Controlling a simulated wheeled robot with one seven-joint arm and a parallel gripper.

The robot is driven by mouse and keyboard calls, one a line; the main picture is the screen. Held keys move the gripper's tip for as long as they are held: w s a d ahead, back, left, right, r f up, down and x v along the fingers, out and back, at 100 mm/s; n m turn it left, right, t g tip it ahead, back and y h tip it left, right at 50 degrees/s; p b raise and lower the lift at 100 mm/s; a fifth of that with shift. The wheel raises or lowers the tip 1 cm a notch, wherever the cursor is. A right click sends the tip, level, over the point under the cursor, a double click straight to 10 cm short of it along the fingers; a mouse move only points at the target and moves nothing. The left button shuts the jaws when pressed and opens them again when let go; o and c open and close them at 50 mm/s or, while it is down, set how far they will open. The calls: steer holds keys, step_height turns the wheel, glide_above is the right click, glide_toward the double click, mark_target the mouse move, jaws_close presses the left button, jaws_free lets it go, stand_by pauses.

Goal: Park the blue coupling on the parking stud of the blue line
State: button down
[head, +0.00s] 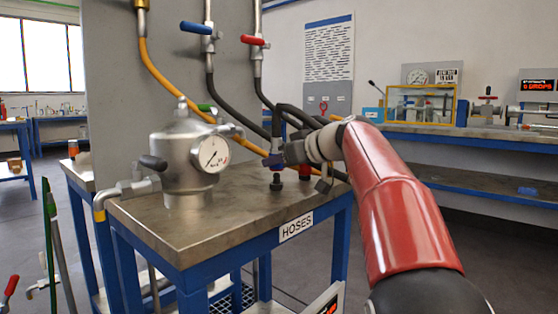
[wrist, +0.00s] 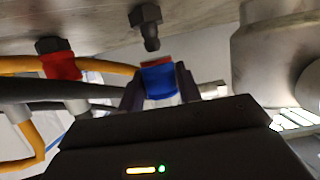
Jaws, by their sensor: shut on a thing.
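My gripper (wrist: 158,88) is shut on the blue coupling (wrist: 158,80), which has a red band at its mouth end. The wrist view has the bench at the top of the picture. A bare dark parking stud (wrist: 147,25) stands on the bench, in line with the coupling but a small gap apart and slightly left of it there. In the head view my gripper (head: 280,158) holds the blue coupling (head: 273,161) just above the stud (head: 276,184). The fingers partly hide the coupling.
A red coupling (wrist: 60,65) sits on another stud, also visible in the head view (head: 305,171). The metal vessel with gauge (head: 190,150) stands left on the bench (head: 235,225). Black hoses and a yellow hose (head: 165,85) pass close behind my gripper.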

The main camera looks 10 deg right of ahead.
mark_target(279, 175)
steer(key=shift+f+b, duration=1.1)
steer(key=shift+f, duration=0.6)
steer(key=c, duration=0.9)
jaws_free()
